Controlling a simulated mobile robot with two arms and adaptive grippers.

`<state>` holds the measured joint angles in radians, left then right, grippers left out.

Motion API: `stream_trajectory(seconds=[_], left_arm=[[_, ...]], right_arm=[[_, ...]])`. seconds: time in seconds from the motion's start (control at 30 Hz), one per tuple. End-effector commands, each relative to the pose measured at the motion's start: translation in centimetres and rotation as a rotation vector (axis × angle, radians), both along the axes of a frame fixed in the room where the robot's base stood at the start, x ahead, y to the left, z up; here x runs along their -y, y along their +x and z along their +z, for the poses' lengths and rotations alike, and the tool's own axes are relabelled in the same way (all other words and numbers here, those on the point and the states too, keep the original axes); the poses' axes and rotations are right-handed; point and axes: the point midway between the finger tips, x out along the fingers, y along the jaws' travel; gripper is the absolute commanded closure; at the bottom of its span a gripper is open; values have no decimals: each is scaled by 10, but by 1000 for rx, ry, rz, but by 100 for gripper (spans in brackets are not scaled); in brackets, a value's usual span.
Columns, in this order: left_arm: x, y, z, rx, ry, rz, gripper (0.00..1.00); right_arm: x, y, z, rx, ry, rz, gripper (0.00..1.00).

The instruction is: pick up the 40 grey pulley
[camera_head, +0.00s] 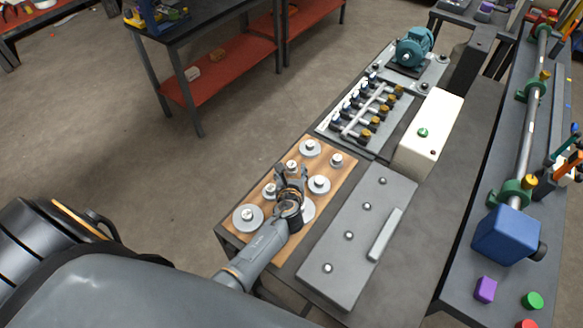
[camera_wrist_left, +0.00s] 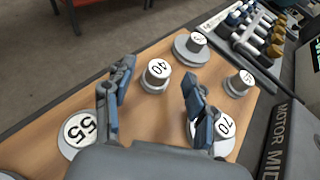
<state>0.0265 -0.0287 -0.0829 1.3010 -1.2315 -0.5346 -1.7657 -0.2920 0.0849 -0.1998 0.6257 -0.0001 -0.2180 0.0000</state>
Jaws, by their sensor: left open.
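The grey pulley marked 40 (camera_wrist_left: 157,74) stands upright on the wooden board (camera_wrist_left: 135,105), ahead of and between my left gripper's fingers in the left wrist view. In the head view the 40 pulley (camera_head: 291,165) shows just beyond the fingertips. My left gripper (camera_head: 291,178) is open and empty, low over the board. Its two fingers (camera_wrist_left: 157,84) stand apart, and I see no contact with the 40 pulley. My right gripper is in neither view.
Pulleys marked 55 (camera_wrist_left: 80,131) and 70 (camera_wrist_left: 222,126) flank the fingers closely. A wide pulley (camera_head: 310,147) and a smaller one (camera_head: 336,160) stand beyond. A grey plate with a handle (camera_head: 360,235) lies right of the board. A valve rack (camera_head: 365,112) is behind.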

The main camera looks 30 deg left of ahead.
Motion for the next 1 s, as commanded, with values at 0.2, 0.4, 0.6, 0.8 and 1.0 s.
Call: stream_trajectory(seconds=[0.2,0.4,0.6,0.8,1.0], left_arm=[[-9,18,-9,0,0,1,44],[-9,19,-9,0,-1,0,44],[-9,19,-9,0,-1,0,72],[-9,19,-9,0,-1,0,100],[-9,19,-9,0,-1,0,100]], right_arm=[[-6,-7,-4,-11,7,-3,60],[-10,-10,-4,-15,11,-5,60],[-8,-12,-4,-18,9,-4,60],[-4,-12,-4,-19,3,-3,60],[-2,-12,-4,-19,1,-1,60]])
